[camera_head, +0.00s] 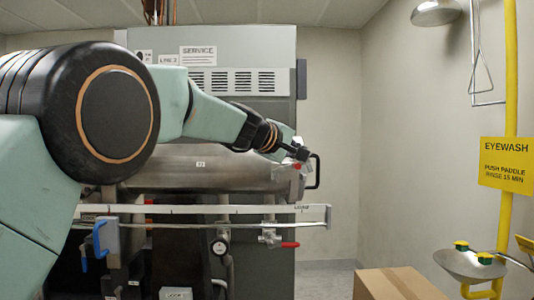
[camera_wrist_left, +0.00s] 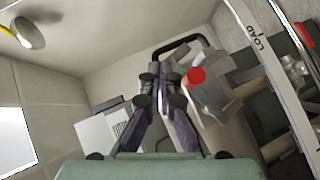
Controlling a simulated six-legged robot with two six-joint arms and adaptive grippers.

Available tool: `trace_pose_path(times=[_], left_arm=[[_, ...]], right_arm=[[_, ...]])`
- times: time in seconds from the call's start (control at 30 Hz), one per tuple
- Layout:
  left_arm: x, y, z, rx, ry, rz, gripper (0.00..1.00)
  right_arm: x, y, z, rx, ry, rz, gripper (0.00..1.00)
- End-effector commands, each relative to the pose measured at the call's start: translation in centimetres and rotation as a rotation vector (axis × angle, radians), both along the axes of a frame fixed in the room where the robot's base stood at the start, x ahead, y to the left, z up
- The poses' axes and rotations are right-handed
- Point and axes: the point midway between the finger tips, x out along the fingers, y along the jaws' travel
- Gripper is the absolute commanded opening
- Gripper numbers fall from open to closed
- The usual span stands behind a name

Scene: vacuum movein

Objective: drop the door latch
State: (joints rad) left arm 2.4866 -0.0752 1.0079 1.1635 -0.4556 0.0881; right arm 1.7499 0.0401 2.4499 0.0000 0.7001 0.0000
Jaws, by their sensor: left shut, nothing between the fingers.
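A steel cylindrical chamber (camera_head: 215,172) lies across the head view, with a black loop handle (camera_head: 316,171) at its right end. A small red part (camera_head: 297,166) sits on that end, left of the handle. Which piece is the latch I cannot tell. My left gripper (camera_head: 298,150) is shut and empty just above the red part; its fingers (camera_wrist_left: 160,88) show left of the disc. My right gripper is not in view.
A white rail (camera_head: 200,209) marked LOAD runs below the chamber. A valve with a red lever (camera_head: 290,244) hangs under it. A grey service cabinet (camera_head: 245,50) stands behind. A cardboard box (camera_head: 400,284) and an eyewash basin (camera_head: 468,264) are at lower right.

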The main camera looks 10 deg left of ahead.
Motion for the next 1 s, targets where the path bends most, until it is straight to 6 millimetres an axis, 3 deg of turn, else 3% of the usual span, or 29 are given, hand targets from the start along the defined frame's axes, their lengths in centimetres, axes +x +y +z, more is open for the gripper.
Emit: trace_pose_path(times=[0.5,1.0], left_arm=[[0.3,-1.0,-1.1,0.132,0.037,-0.001,0.0],[0.3,-1.2,-1.8,0.13,0.039,0.0,0.0]], right_arm=[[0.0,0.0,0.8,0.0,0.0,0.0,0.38],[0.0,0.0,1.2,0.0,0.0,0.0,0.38]])
